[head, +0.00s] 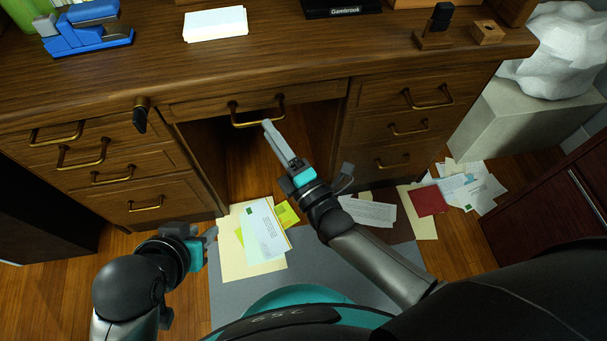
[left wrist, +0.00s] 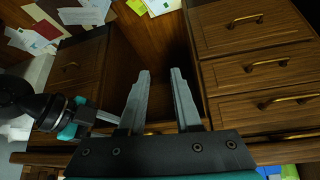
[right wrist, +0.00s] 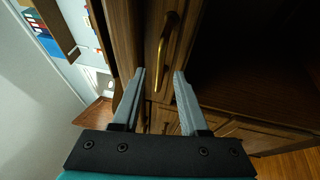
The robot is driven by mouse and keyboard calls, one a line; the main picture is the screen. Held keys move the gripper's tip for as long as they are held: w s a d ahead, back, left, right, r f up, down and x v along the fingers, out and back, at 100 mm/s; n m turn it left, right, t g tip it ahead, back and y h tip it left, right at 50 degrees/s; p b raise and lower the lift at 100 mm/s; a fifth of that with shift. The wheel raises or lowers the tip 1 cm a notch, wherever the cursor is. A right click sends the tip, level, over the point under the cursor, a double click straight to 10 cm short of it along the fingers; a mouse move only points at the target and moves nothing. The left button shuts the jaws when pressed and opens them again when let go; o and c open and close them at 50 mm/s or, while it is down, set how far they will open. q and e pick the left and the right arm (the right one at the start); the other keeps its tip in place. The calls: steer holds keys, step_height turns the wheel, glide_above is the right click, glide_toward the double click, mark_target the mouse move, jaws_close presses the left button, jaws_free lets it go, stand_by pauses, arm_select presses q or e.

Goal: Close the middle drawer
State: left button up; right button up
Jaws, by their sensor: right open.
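The middle drawer (head: 300,97) is the wide one under the desktop, above the knee space. Its front seems to stand slightly forward; how far is hard to tell. Its brass handle (head: 257,113) also shows in the right wrist view (right wrist: 168,45). My right gripper (head: 267,125) is open and empty, its tips at the handle's lower edge. In the right wrist view the handle lies just beyond and between the fingertips (right wrist: 160,75); contact cannot be told. My left gripper (head: 212,238) is low, in front of the left drawers. Its fingers (left wrist: 160,75) are apart and empty.
Drawer stacks flank the knee space, with several handles on the left (head: 84,153) and right (head: 428,97). A dark object (head: 140,115) sticks out by the upper left drawers. Papers (head: 262,235) lie on the floor below. A blue stapler-like item (head: 88,32) stands on the desktop.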

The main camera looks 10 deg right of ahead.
arm_select(q)
steer(key=f+p, duration=0.1)
steer(key=s+a+f+g+p, duration=0.1)
steer(key=s+a+f+g+y+p, duration=0.1)
steer(key=f, duration=0.1)
steer(key=shift+f, duration=0.1)
arm_select(e)
steer(key=v, duration=1.1)
